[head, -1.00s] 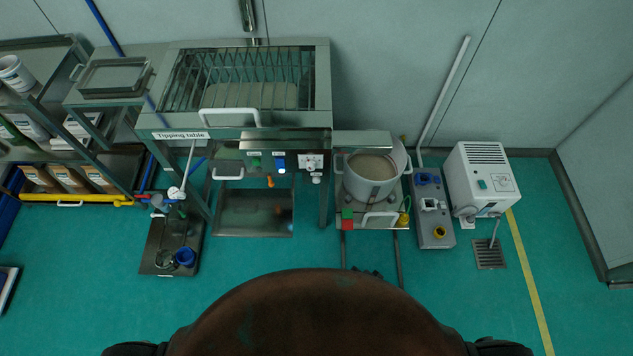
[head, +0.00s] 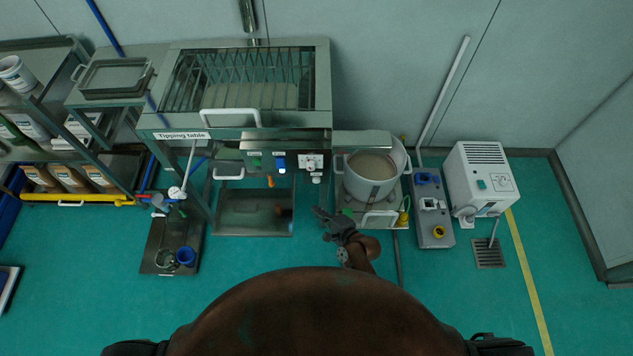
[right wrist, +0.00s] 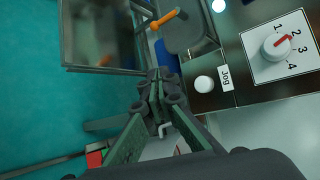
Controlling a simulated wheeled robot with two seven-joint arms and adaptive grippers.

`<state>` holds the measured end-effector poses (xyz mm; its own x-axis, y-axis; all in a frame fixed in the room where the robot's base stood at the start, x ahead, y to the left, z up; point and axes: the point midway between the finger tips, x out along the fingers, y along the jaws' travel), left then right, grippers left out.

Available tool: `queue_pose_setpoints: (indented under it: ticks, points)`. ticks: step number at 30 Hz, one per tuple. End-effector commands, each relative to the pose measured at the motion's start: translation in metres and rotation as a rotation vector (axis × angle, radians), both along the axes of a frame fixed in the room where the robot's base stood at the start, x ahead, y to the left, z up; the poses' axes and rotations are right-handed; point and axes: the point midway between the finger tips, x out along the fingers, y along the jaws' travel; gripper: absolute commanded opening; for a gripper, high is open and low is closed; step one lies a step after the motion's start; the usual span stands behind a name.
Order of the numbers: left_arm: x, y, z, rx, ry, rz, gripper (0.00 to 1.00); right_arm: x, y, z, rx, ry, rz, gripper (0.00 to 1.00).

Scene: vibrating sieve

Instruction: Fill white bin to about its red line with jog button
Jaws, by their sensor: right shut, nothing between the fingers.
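The white bin (head: 369,188) stands under the metal chute on the right side of the tipping table, with beige material inside. My right gripper (head: 318,212) is shut and empty, below the panel and left of the bin. In the right wrist view its fingertips (right wrist: 158,73) are left of the button and apart from it in the picture. My left gripper is not in view.
A numbered dial (right wrist: 278,46) is beside the button. An orange lever (right wrist: 167,18) and a metal tray (head: 254,213) are to the left. A grey pedal box (head: 435,225) stands right of the bin.

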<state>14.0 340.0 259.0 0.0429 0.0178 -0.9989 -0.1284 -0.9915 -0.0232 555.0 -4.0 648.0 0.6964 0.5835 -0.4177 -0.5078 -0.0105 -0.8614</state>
Motion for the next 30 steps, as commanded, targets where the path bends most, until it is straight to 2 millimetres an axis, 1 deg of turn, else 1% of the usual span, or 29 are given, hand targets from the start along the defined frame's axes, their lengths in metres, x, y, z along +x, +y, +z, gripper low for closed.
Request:
queue_pose_setpoints:
  ticks: [4,8,19,24,30]
  points:
    - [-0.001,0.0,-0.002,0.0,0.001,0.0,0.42,0.002,0.0,-0.001,-0.001,-0.001,0.0,0.0]
    - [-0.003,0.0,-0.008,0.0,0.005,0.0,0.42,0.012,0.0,-0.002,-0.001,-0.001,0.001,0.0]
    - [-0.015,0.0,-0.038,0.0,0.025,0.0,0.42,0.061,0.0,-0.005,-0.002,0.0,0.0,0.0]
    - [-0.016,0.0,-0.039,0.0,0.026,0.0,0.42,0.078,0.0,-0.001,-0.002,0.0,0.001,0.0]
    - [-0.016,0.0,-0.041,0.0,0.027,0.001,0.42,0.088,0.0,0.0,-0.002,0.0,0.0,0.0]
